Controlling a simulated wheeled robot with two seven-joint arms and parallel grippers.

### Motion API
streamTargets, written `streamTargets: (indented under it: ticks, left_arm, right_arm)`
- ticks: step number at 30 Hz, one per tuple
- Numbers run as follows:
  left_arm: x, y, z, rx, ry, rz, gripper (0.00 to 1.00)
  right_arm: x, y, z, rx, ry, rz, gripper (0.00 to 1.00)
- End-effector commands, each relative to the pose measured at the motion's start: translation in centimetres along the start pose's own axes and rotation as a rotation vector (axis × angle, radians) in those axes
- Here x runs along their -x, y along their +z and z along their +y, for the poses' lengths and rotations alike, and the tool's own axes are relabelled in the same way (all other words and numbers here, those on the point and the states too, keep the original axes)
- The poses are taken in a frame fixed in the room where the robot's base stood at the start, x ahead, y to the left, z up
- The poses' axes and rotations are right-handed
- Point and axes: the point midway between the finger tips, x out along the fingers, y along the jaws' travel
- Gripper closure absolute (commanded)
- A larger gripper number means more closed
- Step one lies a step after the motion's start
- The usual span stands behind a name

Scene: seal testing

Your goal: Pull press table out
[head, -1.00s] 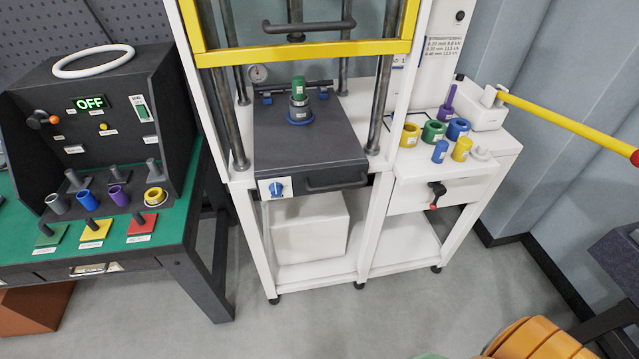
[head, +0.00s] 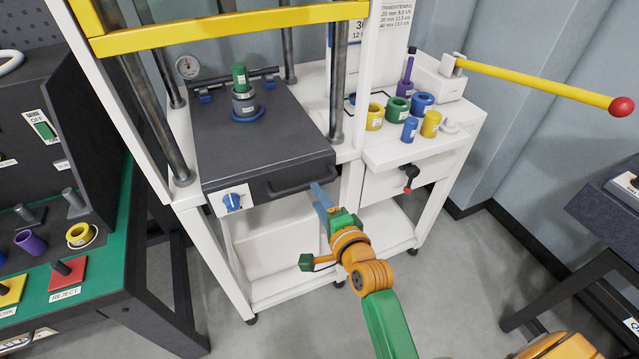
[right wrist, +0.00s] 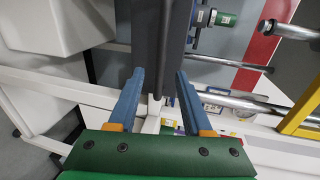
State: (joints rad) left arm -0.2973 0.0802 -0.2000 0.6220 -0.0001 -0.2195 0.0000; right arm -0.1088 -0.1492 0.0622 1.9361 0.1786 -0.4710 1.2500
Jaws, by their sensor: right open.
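The press table (head: 270,133) is a dark grey slab inside the white press frame, with a dark bar handle (head: 300,181) on its front edge. A metal fixture (head: 244,103) with a green top and blue ring stands on it. My right gripper (head: 318,192) is open, with blue fingers close to the right end of the handle. In the right wrist view the fingers (right wrist: 160,82) point at the dark front of the press table (right wrist: 148,25), which shows between and beyond them. I cannot tell whether they touch the handle. My left gripper is not in view.
A yellow guard bar (head: 230,28) crosses the frame above the table. A white side stand (head: 430,155) at right holds coloured rings and cylinders. A yellow lever (head: 540,82) sticks out rightward. A green-topped bench (head: 105,255) stands at left. Floor in front is open.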

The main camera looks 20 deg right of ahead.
Motion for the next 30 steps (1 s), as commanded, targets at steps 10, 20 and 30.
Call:
streamTargets:
  ticks: [10, 20, 30]
  left_arm:
    - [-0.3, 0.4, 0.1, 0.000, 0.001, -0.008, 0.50]
    - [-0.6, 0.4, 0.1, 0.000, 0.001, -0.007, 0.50]
    - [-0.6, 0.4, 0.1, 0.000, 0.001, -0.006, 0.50]
  right_arm:
    - [-4.6, 0.0, 0.0, 0.000, 0.000, 0.000, 0.50]
    - [-6.8, 0.0, 0.0, 0.002, 0.000, 0.000, 0.50]
    - [-6.9, 0.0, 0.0, 0.002, 0.001, 0.000, 0.67]
